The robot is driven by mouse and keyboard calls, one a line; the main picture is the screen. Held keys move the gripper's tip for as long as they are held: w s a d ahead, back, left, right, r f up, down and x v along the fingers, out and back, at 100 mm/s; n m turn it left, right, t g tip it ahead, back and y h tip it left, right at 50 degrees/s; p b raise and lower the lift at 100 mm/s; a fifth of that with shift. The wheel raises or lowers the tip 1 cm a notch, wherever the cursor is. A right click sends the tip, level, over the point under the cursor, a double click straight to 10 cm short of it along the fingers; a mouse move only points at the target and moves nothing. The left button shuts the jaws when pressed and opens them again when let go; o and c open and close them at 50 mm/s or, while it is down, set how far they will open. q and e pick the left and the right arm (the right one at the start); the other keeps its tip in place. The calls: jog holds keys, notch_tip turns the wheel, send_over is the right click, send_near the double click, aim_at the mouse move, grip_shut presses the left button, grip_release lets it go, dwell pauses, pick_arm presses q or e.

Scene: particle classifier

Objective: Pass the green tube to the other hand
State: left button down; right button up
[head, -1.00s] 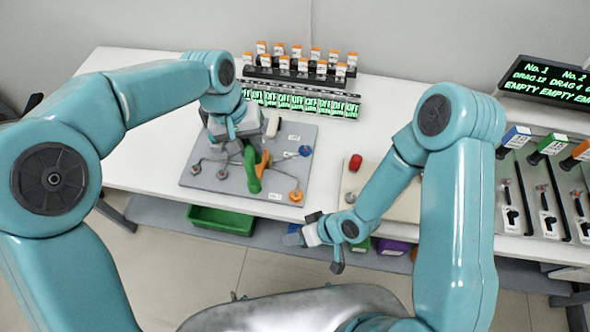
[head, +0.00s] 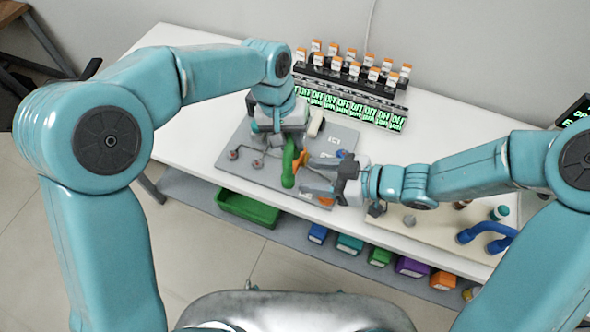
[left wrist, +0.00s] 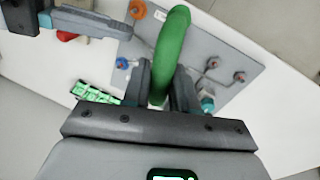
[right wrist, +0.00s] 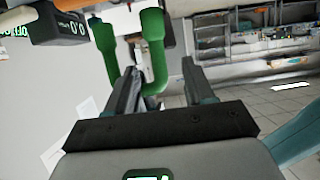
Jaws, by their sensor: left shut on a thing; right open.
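The green tube (head: 289,163) is a bent tube. My left gripper (head: 287,138) is shut on it and holds it above the grey board (head: 232,163). In the left wrist view the tube (left wrist: 172,50) rises from between the fingers. My right gripper (head: 312,178) is open, just right of the tube in the head view. In the right wrist view the tube (right wrist: 153,52) looks U-shaped. One leg lines up between the open fingers and the other is left of them. I cannot tell whether they touch it.
The grey board has small knobs on it, with an orange piece (head: 327,200) near its front edge. A beige board with a blue tube (head: 484,234) lies to the right. A green bin (head: 248,209) is below the table edge. A rack of orange-capped vials (head: 353,68) stands behind.

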aim_at(291, 173)
jog(key=x, duration=0.8)
jog(key=shift+a+f, duration=0.1)
grip_shut()
pick_arm(q)
jog(key=c, duration=0.8)
grip_release()
